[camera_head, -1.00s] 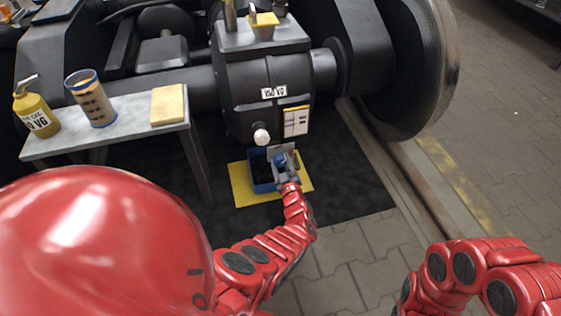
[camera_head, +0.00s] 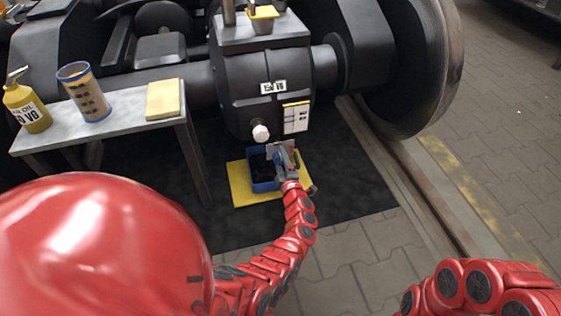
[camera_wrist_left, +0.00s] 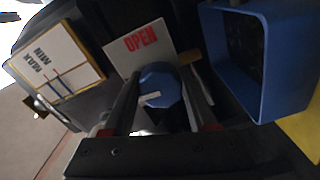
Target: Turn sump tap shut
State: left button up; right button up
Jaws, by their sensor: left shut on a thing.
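The sump tap shows in the left wrist view as a blue faceted knob (camera_wrist_left: 160,85) with a short white mark on it. Behind it is a pale plate (camera_wrist_left: 141,46) reading OPEN in red. My left gripper (camera_wrist_left: 158,98) has its two dark fingers on either side of the knob and is shut on it. In the head view my left gripper (camera_head: 284,160) is low under the black gearbox housing (camera_head: 265,85), by the blue tray, and mostly hides the tap. My right arm shows at the lower right; its gripper is out of view.
The blue tray (camera_wrist_left: 269,105) with dark contents stands beside the tap on a yellow mat (camera_head: 241,186). A white knob (camera_head: 260,133) and a MIN/MAX gauge card (camera_head: 296,117) are on the housing. A bench (camera_head: 130,115) holds an oil can (camera_head: 27,107) and canister (camera_head: 84,92). A wheel (camera_head: 425,65) stands right.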

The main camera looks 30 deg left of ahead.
pick_arm(q)
jog(key=shift+n, duration=0.4)
jog(key=o, duration=1.4)
jog(key=shift+c, duration=0.2)
